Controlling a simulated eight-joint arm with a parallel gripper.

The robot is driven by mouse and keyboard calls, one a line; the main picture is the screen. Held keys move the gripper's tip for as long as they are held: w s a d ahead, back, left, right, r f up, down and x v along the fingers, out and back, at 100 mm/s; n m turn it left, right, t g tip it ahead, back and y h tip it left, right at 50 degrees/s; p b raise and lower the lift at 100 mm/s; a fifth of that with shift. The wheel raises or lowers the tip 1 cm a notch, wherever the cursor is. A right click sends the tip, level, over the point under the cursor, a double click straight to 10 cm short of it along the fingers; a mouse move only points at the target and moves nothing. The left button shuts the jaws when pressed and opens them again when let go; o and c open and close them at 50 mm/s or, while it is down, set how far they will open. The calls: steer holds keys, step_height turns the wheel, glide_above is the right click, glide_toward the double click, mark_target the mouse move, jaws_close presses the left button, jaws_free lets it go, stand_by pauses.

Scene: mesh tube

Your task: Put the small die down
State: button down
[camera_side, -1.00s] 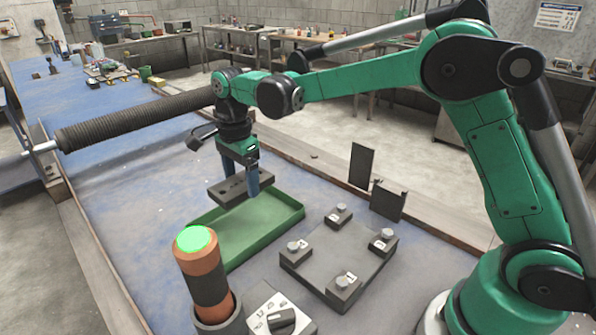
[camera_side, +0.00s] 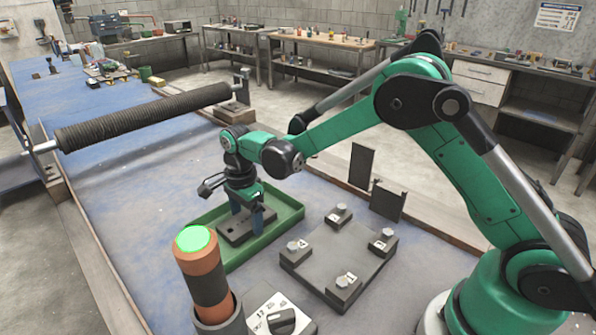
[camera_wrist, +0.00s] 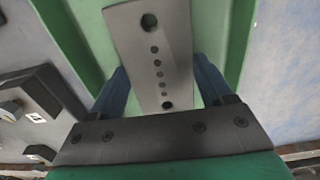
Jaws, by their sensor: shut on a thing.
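The small die is a flat grey plate (camera_side: 236,238) with a row of holes. It lies level, low inside the green tray (camera_side: 278,233). I cannot tell for sure whether it touches the tray floor. My gripper (camera_side: 252,224) is above the tray, pointing down, with its blue fingers shut on the die's two sides. In the wrist view the die (camera_wrist: 146,48) sits between the fingers (camera_wrist: 162,88), with the tray's green floor (camera_wrist: 88,25) around it. The die's near end is partly hidden by the gripper.
A dark plate with several clamp blocks (camera_side: 338,254) stands right of the tray. A copper-coloured tube with a glowing green top (camera_side: 196,240) stands in front of the tray. A switch box (camera_side: 278,312) is nearby. A long dark mesh roll (camera_side: 145,118) lies behind. Blue bench is free at left.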

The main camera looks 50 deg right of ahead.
mark_target(247, 219)
jaws_free()
steer(key=shift+f, duration=0.1)
step_height(247, 219, up, 12)
steer(key=s+d+n+t, duration=0.2)
steer(key=s+n+t, duration=0.1)
steer(key=s+n, duration=0.4)
steer(key=s+d+r+n+t, duration=0.1)
steer(key=s+d+n+t, duration=0.2)
steer(key=s+n, duration=0.5)
steer(key=shift+s+n+t, duration=0.15)
steer(key=shift+n+t, duration=0.45)
steer(key=shift+n, duration=0.9)
steer(key=shift+r, duration=0.1)
